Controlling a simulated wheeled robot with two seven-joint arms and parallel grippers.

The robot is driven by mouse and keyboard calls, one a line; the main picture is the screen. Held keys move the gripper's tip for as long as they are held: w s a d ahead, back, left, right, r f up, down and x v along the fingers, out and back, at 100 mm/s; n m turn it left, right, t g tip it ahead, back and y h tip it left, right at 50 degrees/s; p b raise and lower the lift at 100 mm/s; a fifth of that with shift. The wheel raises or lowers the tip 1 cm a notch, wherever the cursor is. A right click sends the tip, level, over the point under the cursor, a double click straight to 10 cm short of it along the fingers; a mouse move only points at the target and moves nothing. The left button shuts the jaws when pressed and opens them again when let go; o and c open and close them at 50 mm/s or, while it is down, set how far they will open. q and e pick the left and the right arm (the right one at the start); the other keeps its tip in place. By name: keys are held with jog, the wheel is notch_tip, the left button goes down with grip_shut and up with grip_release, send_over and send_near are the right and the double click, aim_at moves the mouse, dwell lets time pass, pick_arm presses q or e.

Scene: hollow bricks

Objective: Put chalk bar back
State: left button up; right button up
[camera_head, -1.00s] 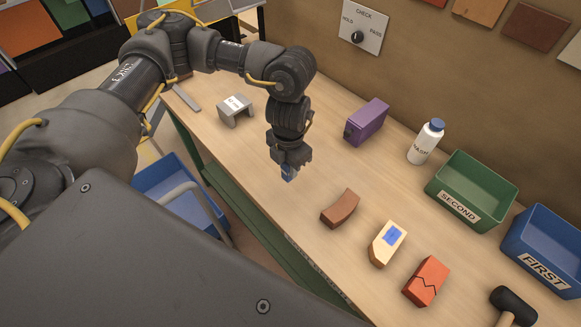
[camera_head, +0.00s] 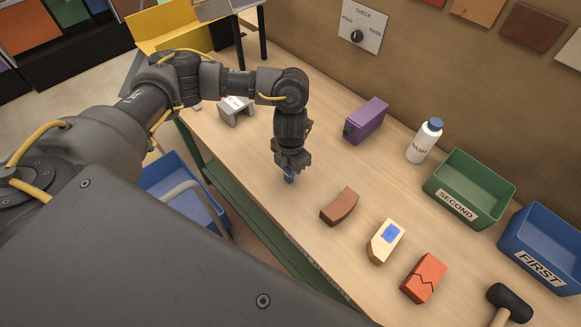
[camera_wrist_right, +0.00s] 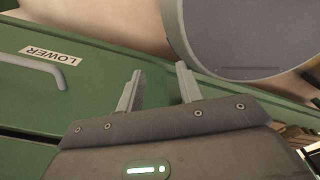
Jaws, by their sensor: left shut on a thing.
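A brown curved brick (camera_head: 339,206), a cream brick (camera_head: 385,243) with a blue patch on top, and an orange-red brick (camera_head: 424,278) with a dark zigzag crack line lie in a row. My right gripper (camera_wrist_right: 158,84) is open and empty in the right wrist view, before a green front labelled LOWER.
A grey block (camera_head: 235,112) lies behind the left gripper. A purple box (camera_head: 367,121), white bottle (camera_head: 424,141), green SECOND bin (camera_head: 459,208), blue FIRST bin (camera_head: 540,266) and mallet (camera_head: 511,303) line the bench's far and right sides. Bench between gripper and purple box is clear.

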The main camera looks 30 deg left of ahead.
pick_arm(q)
jog(key=shift+f, duration=0.25)
jog(key=o, duration=1)
jog(key=shift+r, duration=0.1)
jog(key=shift+c, duration=0.2)
jog(key=shift+o, duration=0.2)
jog(key=shift+r, duration=0.45)
notch_tip(320, 180, up, 11)
jog(key=shift+r+b, duration=0.2)
jog(key=shift+b, duration=0.6)
